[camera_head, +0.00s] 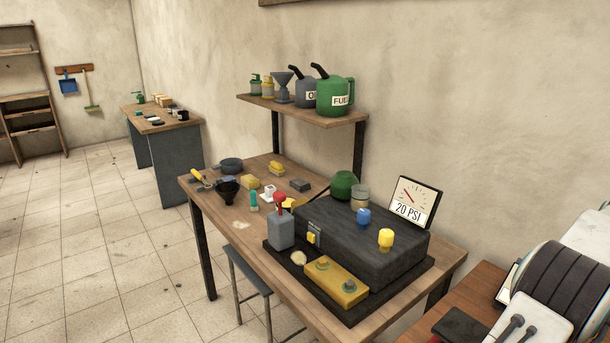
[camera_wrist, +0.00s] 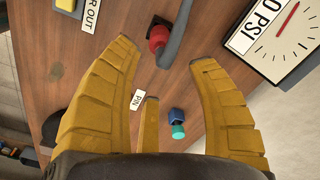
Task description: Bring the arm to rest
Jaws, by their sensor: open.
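My gripper (camera_wrist: 163,54) shows only in the wrist view, with yellow ridged fingers spread wide. Nothing is between the fingertips. It hangs over a brown wooden surface, apart from the things on it. A red knob or fitting (camera_wrist: 158,36) with a grey hose-like piece (camera_wrist: 178,38) lies beyond the fingers. A small blue piece with a teal end (camera_wrist: 177,125) shows between the fingers, near a white PIN label (camera_wrist: 138,99).
A white gauge (camera_wrist: 280,35) is near the right finger. In the head view, a wooden bench (camera_head: 215,205) carries a black machine (camera_head: 360,240), a 20 PSI gauge (camera_head: 413,200) and small parts. A shelf (camera_head: 310,112) holds cans. The tiled floor (camera_head: 90,240) at left is clear.

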